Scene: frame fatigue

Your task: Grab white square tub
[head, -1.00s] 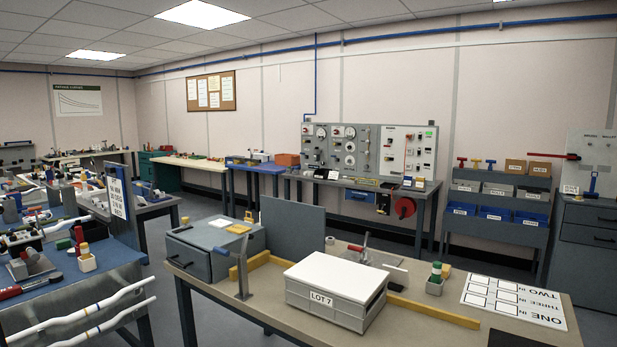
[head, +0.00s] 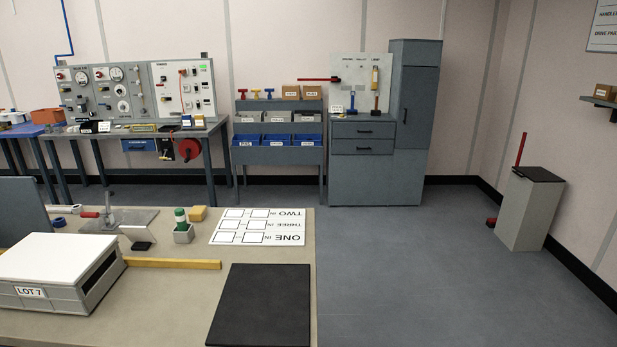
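A small pale square tub (head: 184,235) stands upright on the near bench, holding a green-and-white cylinder (head: 181,217). I cannot tell for sure whether this is the tub the task names. A larger grey box (head: 83,291) with a white lid (head: 59,254) and a "LOT 7" label sits at the left of the same bench. Neither of my grippers is in view.
The near bench (head: 178,300) also bears a black mat (head: 260,305), a yellow bar (head: 172,264), a printed card (head: 262,226) and a red-handled clamp (head: 107,214). Open floor (head: 410,260) lies to the right, before a grey cabinet (head: 375,185).

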